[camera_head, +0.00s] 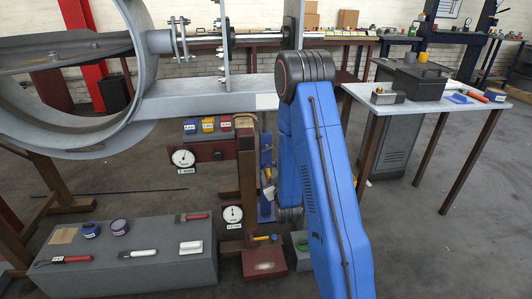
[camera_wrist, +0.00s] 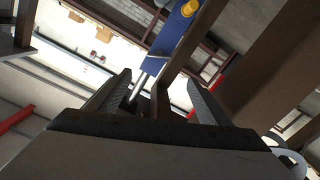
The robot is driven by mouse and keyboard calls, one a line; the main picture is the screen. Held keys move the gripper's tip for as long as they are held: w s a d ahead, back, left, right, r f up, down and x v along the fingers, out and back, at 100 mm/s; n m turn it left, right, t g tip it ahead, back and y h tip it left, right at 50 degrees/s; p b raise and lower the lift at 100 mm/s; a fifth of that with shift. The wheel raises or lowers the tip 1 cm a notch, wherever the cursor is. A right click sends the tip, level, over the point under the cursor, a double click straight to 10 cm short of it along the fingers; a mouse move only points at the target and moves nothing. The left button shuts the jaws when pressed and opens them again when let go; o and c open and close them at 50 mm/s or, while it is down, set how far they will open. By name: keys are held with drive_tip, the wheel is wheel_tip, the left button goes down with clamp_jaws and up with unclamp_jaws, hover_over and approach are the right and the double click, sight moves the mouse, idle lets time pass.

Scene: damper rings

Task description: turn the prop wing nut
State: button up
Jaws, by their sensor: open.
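I cannot make out the wing nut for certain in either view. A brown upright post (camera_head: 247,190), likely the prop, stands under the grey duct, left of my blue arm. My gripper (camera_wrist: 157,98) is open, its two dark jaws spread left and right in the wrist view. A dark brown bar (camera_wrist: 190,48) and a pale rod (camera_wrist: 146,76) show in the gap between the jaws. I cannot tell whether they touch the jaws. In the head view my arm hides the gripper.
The grey duct (camera_head: 205,105) with its large round flange spans the left. Dial gauges (camera_head: 183,158) hang by the post. A low grey bench (camera_head: 130,272) with hand tools stands front left. A side table (camera_head: 430,105) stands right. The floor at lower right is clear.

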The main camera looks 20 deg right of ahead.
sight(267, 148)
drive_tip(key=shift+d+f, duration=0.1)
drive_tip(key=shift+f, duration=0.35)
drive_tip(key=x, duration=1.7)
drive_tip(key=shift+r, duration=0.25)
drive_tip(key=shift+d, duration=0.1)
drive_tip(key=c, duration=1.1)
